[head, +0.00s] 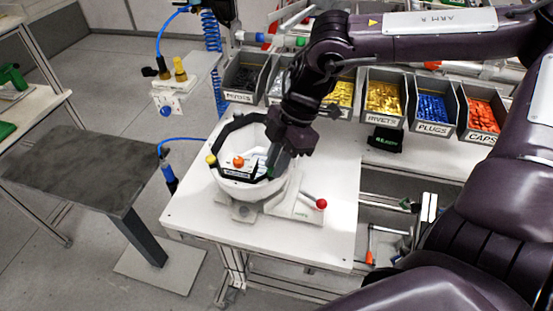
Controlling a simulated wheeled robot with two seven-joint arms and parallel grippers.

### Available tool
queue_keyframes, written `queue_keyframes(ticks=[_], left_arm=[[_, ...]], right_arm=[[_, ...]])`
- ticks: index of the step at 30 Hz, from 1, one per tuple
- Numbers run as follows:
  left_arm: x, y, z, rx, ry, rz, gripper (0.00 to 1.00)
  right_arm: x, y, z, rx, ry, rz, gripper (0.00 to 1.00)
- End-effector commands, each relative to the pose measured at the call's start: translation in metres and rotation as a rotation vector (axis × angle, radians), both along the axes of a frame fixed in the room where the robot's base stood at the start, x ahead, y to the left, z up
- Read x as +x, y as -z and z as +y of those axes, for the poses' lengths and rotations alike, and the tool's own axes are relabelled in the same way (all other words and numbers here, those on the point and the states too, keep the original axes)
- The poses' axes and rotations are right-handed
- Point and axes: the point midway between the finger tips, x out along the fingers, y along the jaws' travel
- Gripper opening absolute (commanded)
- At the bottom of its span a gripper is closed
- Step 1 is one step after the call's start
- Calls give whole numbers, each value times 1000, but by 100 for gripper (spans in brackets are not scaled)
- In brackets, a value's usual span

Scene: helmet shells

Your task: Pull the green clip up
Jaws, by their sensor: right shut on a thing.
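A white helmet shell (246,190) sits open side up in a fixture on the white table. A black frame with a yellow knob (211,159) and an orange knob (239,162) is at the shell. My right gripper (271,172) reaches down into the right side of the shell, its fingers shut. A small bit of green shows at the fingertips, which I take for the green clip; most of it is hidden by the fingers. My left gripper is not in view.
A fixture lever with a red ball (321,204) stands right of the shell. Labelled bins of rivets (383,98), plugs (432,106) and caps (483,115) line the back. A blue-hosed tool (169,174) hangs at the table's left edge. The front of the white table (300,245) is clear.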

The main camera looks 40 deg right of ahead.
Motion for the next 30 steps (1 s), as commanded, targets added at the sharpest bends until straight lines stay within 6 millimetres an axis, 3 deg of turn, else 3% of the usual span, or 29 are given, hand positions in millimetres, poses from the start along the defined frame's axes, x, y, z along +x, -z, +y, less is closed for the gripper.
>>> queue_keyframes(ticks=[17, 18, 23, 30], left_arm=[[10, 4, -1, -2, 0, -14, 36], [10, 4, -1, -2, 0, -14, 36], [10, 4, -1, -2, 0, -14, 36], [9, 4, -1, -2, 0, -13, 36]], right_arm=[[1, -14, 0, 1, -1, -4, 0], [1, -14, 0, 2, -1, -4, 20], [1, -13, 0, 1, 0, -2, 40], [0, -13, 0, 0, 0, -1, 40]])
